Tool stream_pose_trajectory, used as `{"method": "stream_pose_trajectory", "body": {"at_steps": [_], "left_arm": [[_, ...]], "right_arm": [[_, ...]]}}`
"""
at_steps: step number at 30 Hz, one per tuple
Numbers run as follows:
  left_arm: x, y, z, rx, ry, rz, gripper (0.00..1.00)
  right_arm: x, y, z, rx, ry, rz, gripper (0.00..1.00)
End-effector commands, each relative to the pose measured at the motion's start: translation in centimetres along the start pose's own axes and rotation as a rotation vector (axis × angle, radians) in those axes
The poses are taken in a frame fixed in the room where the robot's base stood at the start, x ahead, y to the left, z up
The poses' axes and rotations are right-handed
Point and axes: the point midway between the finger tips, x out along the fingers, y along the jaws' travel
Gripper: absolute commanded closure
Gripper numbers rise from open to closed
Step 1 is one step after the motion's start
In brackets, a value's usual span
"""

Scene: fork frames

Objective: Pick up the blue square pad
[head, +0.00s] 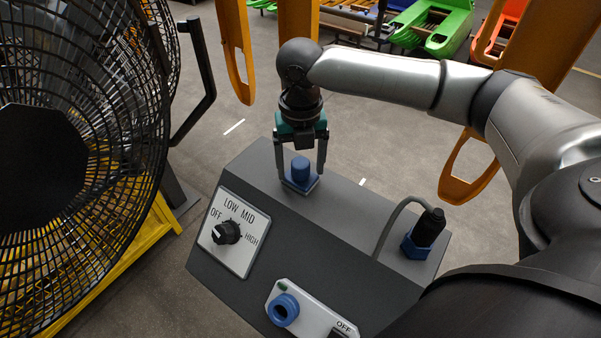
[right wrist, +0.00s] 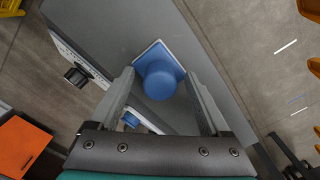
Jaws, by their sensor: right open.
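The blue square pad (head: 301,184) lies on the top face of a dark grey console, with a blue round knob standing on it. The pad also shows in the right wrist view (right wrist: 151,55), just beyond the fingertips. My right gripper (head: 301,175) comes down from above, open, with one finger on each side of the pad and knob. In the right wrist view, the knob sits between the open fingertips (right wrist: 160,76). I cannot tell whether a finger touches the pad. My left gripper is not in view.
The console (head: 345,215) carries a speed dial (head: 226,232), a blue ring (head: 284,309) and a black plug (head: 430,224) with a grey cable. A large caged fan (head: 60,150) fills the left. Orange frames (head: 470,180) stand behind. The console top between pad and plug is clear.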

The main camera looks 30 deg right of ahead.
Motion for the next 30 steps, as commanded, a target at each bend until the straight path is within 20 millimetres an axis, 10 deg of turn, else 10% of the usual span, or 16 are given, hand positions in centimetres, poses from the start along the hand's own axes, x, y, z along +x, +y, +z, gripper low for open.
{"method": "stream_pose_trajectory", "body": {"at_steps": [24, 30], "left_arm": [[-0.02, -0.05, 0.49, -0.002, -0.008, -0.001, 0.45], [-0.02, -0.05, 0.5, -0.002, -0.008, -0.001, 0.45]], "right_arm": [[-0.09, 0.02, 0.02, 0.0, -0.001, 0.0, 1.0], [-0.1, 0.03, 0.03, 0.0, -0.001, 0.001, 1.0]]}}
